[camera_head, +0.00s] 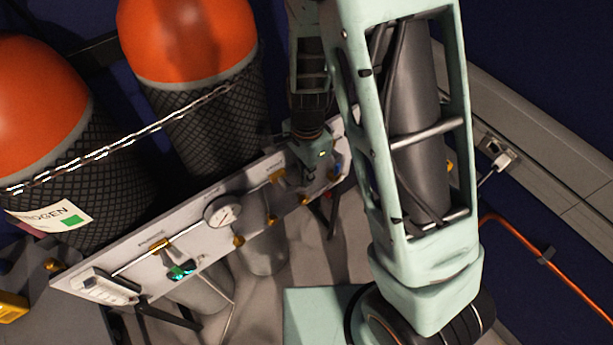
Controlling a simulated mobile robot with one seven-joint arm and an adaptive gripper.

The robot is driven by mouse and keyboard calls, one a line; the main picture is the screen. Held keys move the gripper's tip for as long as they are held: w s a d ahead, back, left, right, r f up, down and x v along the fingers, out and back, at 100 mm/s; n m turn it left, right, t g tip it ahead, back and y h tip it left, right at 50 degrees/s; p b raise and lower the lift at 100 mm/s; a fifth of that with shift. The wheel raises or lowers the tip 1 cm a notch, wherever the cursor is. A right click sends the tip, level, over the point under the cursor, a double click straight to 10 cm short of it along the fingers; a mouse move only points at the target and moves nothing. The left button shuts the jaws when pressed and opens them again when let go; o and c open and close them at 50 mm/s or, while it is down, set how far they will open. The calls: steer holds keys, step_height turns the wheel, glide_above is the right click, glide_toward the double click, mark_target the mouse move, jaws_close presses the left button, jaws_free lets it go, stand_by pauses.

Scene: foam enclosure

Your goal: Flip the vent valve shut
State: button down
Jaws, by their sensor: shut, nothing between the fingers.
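A pale valve panel (130,262) runs diagonally across the view, with brass fittings and a round gauge (222,211). A valve with a green-teal handle (182,270) is on its left part. A small blue part, perhaps another valve handle (337,170), shows at the panel's right end. I cannot tell which of these is the vent valve, as the labels are too small to read. My gripper (309,178) is at the right end of the panel, close to the blue part. Its fingers are small and dark here, shut and empty. Whether they touch anything is unclear.
Two orange-topped cylinders in black netting, one on the left (40,110) and one in the middle (190,60), stand behind the panel with a chain (130,135) across them. An orange hose (560,280) runs along the right. My arm covers the centre right.

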mark_target(301, 190)
steer(key=shift+f+y+b, duration=0.25)
steer(key=shift+y+b, duration=0.05)
steer(key=shift+b, duration=0.4)
steer(key=shift+f+g+y+b, duration=0.4)
steer(key=shift+g+y+b, duration=0.1)
steer(key=shift+b, duration=0.4)
steer(key=f+g+y+b, duration=0.1)
steer(key=y+b, duration=0.1)
steer(key=shift+f+g+b, duration=0.1)
steer(key=shift+g+b, duration=0.2)
steer(key=shift+b, duration=0.1)
steer(key=y, duration=0.1)
steer(key=g+y+b, duration=0.1)
steer(key=a+f+g+y, duration=0.1)
steer(key=shift+s, duration=0.3)
steer(key=shift+s+a+f, duration=0.1)
steer(key=shift+a+f, duration=0.1)
